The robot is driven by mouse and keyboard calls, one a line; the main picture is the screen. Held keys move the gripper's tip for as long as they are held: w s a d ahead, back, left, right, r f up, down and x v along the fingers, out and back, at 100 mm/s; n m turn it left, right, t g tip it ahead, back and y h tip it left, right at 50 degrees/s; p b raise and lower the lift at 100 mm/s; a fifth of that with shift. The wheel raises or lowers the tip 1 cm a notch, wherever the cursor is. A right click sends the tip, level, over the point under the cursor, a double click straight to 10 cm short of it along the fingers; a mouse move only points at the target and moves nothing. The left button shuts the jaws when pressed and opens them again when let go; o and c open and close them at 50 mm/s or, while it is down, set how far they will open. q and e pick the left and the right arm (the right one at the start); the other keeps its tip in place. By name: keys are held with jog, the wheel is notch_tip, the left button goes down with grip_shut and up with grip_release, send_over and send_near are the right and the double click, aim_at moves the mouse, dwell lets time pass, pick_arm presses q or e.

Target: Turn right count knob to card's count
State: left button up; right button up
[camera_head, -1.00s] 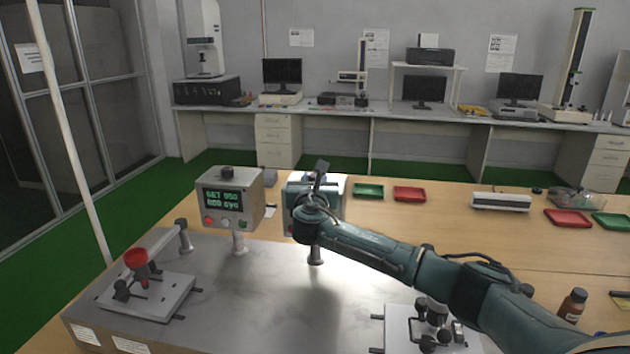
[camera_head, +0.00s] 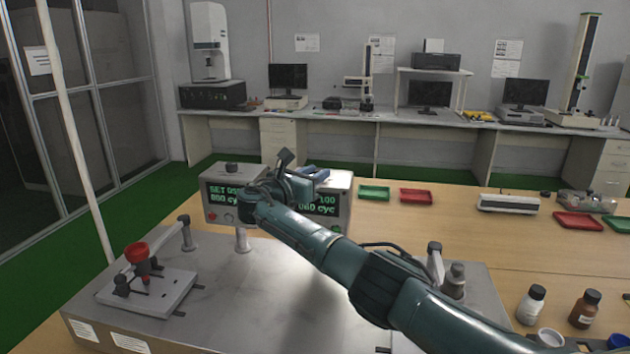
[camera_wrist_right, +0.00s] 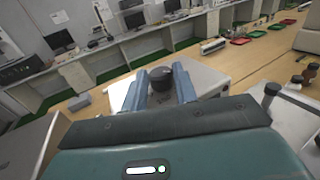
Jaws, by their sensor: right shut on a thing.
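The right counter box (camera_head: 343,190) stands on a post on the grey bench plate. Its lit display (camera_head: 326,205) is partly covered by my arm; "100" and a "cyc" line show. My right gripper (camera_head: 312,173) is over the box top. In the wrist view its two blue fingers (camera_wrist_right: 160,88) are on either side of the black round knob (camera_wrist_right: 162,74) and shut on it. The knob is hidden in the head view. The left counter box (camera_head: 222,208) has its own black knob (camera_head: 231,167) and a green display. I cannot make out the count card. My left gripper is not in view.
A test fixture with a red cup (camera_head: 137,252) stands on the plate at left. Bottles (camera_head: 531,304) stand at right. Green (camera_head: 374,193) and red (camera_head: 416,196) trays lie behind the boxes. My right arm crosses the plate, whose middle is otherwise clear.

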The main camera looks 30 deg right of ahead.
dwell(0.4)
jog(key=o, duration=1)
jog(key=shift+c, duration=0.2)
jog(key=shift+a, duration=0.1)
jog(key=b+v, duration=0.1)
jog(key=v, duration=1.2)
jog(key=shift+b, duration=0.4)
jog(key=shift+w, duration=0.1)
